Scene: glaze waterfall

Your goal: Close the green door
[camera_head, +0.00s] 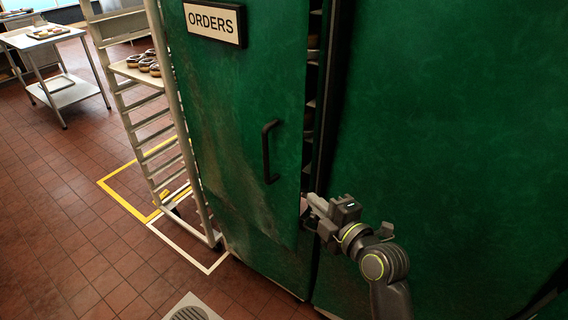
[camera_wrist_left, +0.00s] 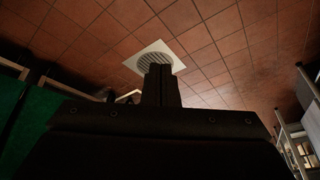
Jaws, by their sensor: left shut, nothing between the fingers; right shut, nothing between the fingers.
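The green door (camera_head: 235,110) fills the middle of the head view, with an "ORDERS" sign (camera_head: 212,22) at its top and a black handle (camera_head: 268,150) near its right edge. The door stands slightly ajar, with a dark gap (camera_head: 312,110) showing shelves along its right edge. My right gripper (camera_head: 310,203) is shut and empty at the door's lower right edge, by the gap; I cannot tell whether it touches the door. My left gripper (camera_wrist_left: 160,75) is shut and empty in the left wrist view, above the floor, and does not show in the head view.
A tall metal rack (camera_head: 150,125) with a tray of doughnuts (camera_head: 145,63) stands just left of the door. A green panel (camera_head: 450,130) fills the right side. A white floor drain (camera_head: 190,310) lies at the bottom. Tiled floor is open at the left, before a metal table (camera_head: 60,90).

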